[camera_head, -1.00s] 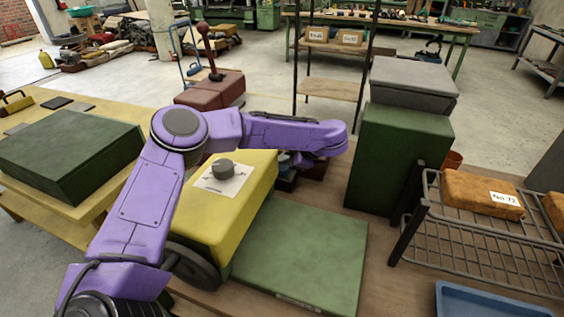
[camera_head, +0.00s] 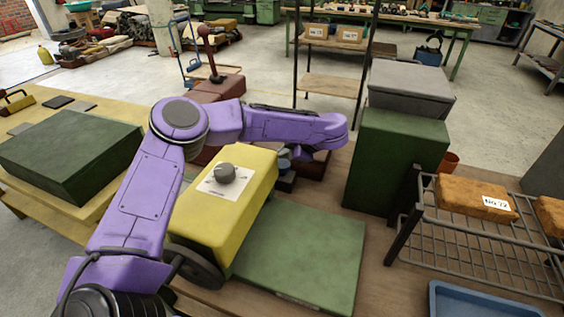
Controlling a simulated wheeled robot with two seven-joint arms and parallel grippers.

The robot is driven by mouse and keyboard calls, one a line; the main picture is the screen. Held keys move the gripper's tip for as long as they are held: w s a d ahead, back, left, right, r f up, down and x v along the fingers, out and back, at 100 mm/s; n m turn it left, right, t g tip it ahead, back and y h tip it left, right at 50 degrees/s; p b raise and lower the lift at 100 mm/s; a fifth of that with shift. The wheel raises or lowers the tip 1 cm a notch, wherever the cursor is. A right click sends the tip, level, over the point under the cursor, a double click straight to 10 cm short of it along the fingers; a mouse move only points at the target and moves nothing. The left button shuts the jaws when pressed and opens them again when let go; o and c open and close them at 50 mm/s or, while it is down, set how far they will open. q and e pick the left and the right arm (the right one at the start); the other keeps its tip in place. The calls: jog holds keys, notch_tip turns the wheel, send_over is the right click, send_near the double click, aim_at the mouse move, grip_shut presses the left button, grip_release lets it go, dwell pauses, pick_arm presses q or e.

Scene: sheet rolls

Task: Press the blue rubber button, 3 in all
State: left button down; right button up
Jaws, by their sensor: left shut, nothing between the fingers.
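My left arm reaches in from the left and across the yellow box (camera_head: 225,205). Its gripper (camera_head: 303,154) is small, dark and mostly hidden under the purple wrist. It is shut and empty. Just below and left of it, a small blue-grey piece (camera_head: 284,164) shows on a dark block behind the yellow box. This may be the blue rubber button, but it is partly covered and too small to be sure. I cannot tell whether the gripper touches it. My right gripper is not in view.
The yellow box has a grey knob (camera_head: 224,172) on top. A green flat panel (camera_head: 305,250) lies beside it. A tall green box (camera_head: 395,160) stands right of the wrist. A wire rack (camera_head: 480,245) and blue tray (camera_head: 480,302) are at the right.

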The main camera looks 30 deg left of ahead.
aim_at(285, 165)
pick_arm(q)
notch_tip(285, 165, up, 5)
jog(key=p, duration=0.3)
jog(key=shift+f+p, duration=0.1)
jog(key=shift+p, duration=0.3)
dwell(2.0)
